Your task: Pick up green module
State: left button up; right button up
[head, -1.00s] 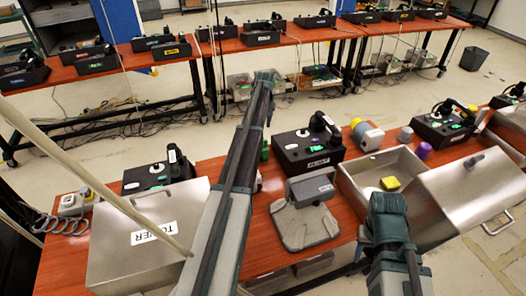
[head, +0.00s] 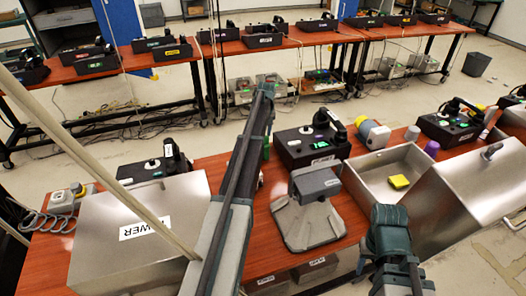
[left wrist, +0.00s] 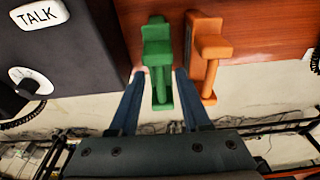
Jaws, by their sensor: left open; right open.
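The green module (left wrist: 158,60) stands out in the left wrist view, upright in the picture at the edge of the red-brown table. My left gripper (left wrist: 157,78) is open, with one finger on each side of the module's lower part. I cannot tell whether the fingers touch it. The left gripper also shows in the head view (head: 268,82), where the arm covers much of what lies beneath. My right gripper (head: 388,216) is open and empty in front of the steel bin, seen from behind in the head view.
An orange module (left wrist: 206,50) stands close to the right of the green one. A black TALK phone box (left wrist: 60,50) is to the left. In the head view are a grey stand (head: 308,220), a steel TOWER box (head: 110,245) and a yellow block (head: 399,181) in the bin.

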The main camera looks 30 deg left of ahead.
pick_arm(q)
jog(key=f+b, duration=0.1)
jog(key=f, duration=0.1)
jog(key=f+b, duration=0.1)
jog(key=b, duration=0.1)
jog(key=f+b, duration=0.2)
jog(key=shift+w+a+f, duration=0.3)
jog(key=shift+f, duration=0.05)
jog(key=shift+r, duration=0.1)
grip_shut()
